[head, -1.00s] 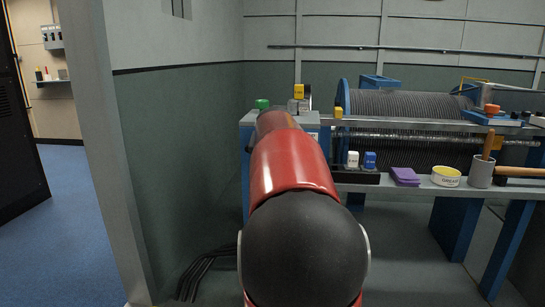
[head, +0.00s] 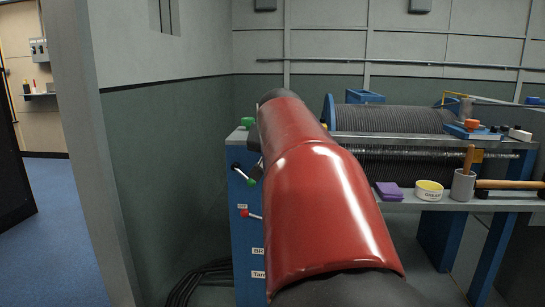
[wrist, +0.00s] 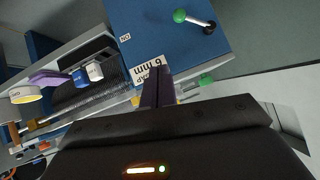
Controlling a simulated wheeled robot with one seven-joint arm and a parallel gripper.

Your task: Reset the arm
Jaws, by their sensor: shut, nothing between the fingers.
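My gripper (wrist: 156,88) shows in the wrist view with its narrow fingers shut and empty. In the head view my red arm hides my gripper.
A cable drum (head: 390,119) stands behind the console. The shelf carries a purple cloth (head: 388,191), a grease tub (head: 429,190), a grey cup (head: 463,186) and a mallet (head: 515,184). Cables lie on the floor at the console's foot. Open floor lies left, past the wall edge.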

